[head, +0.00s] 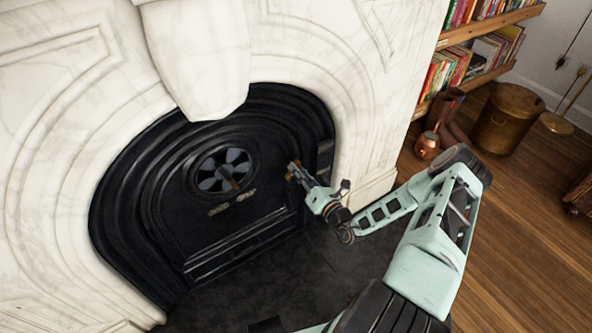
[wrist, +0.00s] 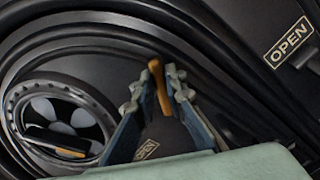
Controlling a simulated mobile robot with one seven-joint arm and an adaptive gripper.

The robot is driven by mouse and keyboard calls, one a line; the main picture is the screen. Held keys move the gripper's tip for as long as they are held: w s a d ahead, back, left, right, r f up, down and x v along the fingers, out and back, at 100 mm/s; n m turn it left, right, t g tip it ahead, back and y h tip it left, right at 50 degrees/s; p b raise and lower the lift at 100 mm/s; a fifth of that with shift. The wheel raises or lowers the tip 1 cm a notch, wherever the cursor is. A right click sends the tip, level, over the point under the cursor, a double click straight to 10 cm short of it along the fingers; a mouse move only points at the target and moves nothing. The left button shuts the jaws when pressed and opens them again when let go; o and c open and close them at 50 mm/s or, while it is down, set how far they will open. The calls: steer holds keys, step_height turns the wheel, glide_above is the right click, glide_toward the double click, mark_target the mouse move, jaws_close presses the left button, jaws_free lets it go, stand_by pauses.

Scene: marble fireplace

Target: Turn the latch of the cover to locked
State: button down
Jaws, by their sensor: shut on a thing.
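The black arched cover (head: 150,205) closes the fireplace opening and also fills the wrist view (wrist: 215,70). The latch (wrist: 157,72) shows as a slim orange-brown handle at the cover's right side. My gripper (head: 292,170) reaches it from the right, and in the wrist view its fingertips (wrist: 155,85) are closed on the handle from both sides. The latch's base is hidden behind the fingers. An OPEN plate (wrist: 288,42) is at the upper right of the wrist view. I cannot tell which position the latch is in.
A round vent (head: 223,171) with a small handle sits mid-cover, left of my gripper; a second OPEN plate (wrist: 147,150) shows between my fingers. White marble (head: 375,110) surrounds the cover. A copper jug (head: 427,146) and brass bucket (head: 505,120) stand at the right.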

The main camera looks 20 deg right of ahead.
steer(key=shift+d+f+m, duration=0.1)
steer(key=shift+f+m, duration=0.05)
steer(key=shift+m, duration=1.5)
steer(key=shift+f+m, duration=0.15)
steer(key=shift+m, duration=1.55)
steer(key=shift+d+f+m, duration=0.1)
steer(key=shift+f+m, duration=0.05)
steer(key=shift+m, duration=1.5)
steer(key=c, duration=2)
jaws_free()
steer(key=shift+o, duration=0.2)
steer(key=v, duration=0.7)
steer(key=shift+s, duration=0.2)
